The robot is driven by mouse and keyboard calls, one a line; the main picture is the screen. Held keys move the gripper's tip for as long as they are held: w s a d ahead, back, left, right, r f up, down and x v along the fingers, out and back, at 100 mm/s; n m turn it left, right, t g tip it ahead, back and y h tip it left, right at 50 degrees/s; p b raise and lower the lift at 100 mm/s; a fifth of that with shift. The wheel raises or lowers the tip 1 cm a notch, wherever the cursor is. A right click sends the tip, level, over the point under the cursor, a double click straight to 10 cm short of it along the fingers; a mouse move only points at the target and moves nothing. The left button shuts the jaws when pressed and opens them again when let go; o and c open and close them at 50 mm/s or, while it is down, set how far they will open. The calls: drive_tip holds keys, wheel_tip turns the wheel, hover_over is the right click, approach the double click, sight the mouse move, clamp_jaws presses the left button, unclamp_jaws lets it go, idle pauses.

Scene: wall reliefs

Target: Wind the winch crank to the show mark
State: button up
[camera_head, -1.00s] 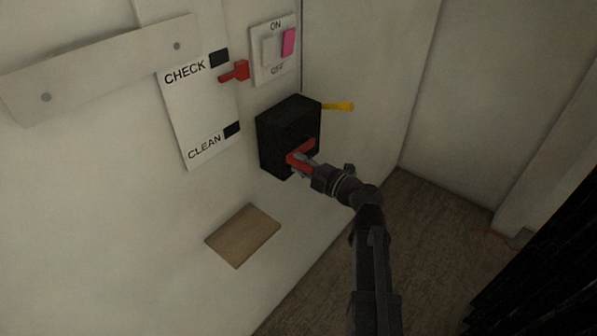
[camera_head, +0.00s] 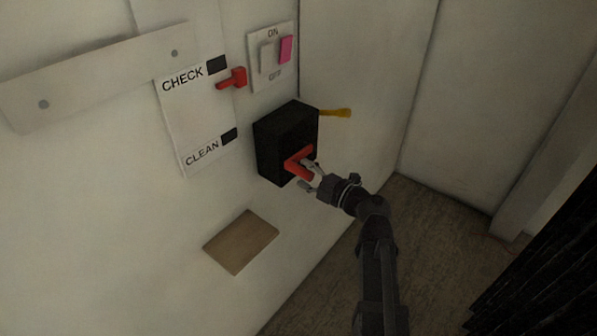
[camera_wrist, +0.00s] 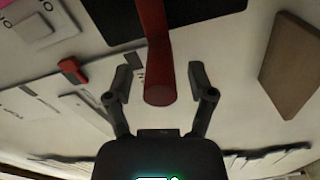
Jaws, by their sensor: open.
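The winch is a black box (camera_head: 273,150) fixed to the pale wall, with a red crank (camera_head: 298,164) on its front. A yellow pointer (camera_head: 336,112) sticks out to the right from the box's upper edge. My gripper (camera_head: 309,175) is open at the crank's handle end. In the wrist view the red crank (camera_wrist: 157,60) runs down between the two spread fingers of my gripper (camera_wrist: 160,88), with a gap on each side. A show mark cannot be made out in these views.
Left of the winch is a CHECK/CLEAN plate (camera_head: 195,120) with a red lever (camera_head: 233,79). Above is an ON/OFF switch plate (camera_head: 262,77) with a pink tab (camera_head: 286,49). A brown panel (camera_head: 241,242) sits below. The floor at right is clear beside a dark ribbed object (camera_head: 545,270).

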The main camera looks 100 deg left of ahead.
drive_tip(key=v, duration=0.9)
drive_tip(key=shift+w+d, duration=0.2)
drive_tip(key=shift+w, duration=0.05)
drive_tip(key=shift+r, duration=0.15)
drive_tip(key=c, duration=0.7)
drive_tip(key=shift+s+r+p, duration=0.1)
drive_tip(key=shift+r+p, duration=0.05)
drive_tip(key=shift+p, duration=0.25)
clamp_jaws()
wheel_tip(320, 180, up, 14)
drive_tip(key=s+m+t+h+p, duration=0.2)
drive_tip(key=m+t+p, duration=0.6)
drive_tip(key=m+p, duration=0.7)
drive_tip(key=h+p, duration=0.1)
drive_tip(key=p, duration=1.1)
drive_tip(key=shift+h, duration=0.4)
drive_tip(key=shift+d, duration=0.1)
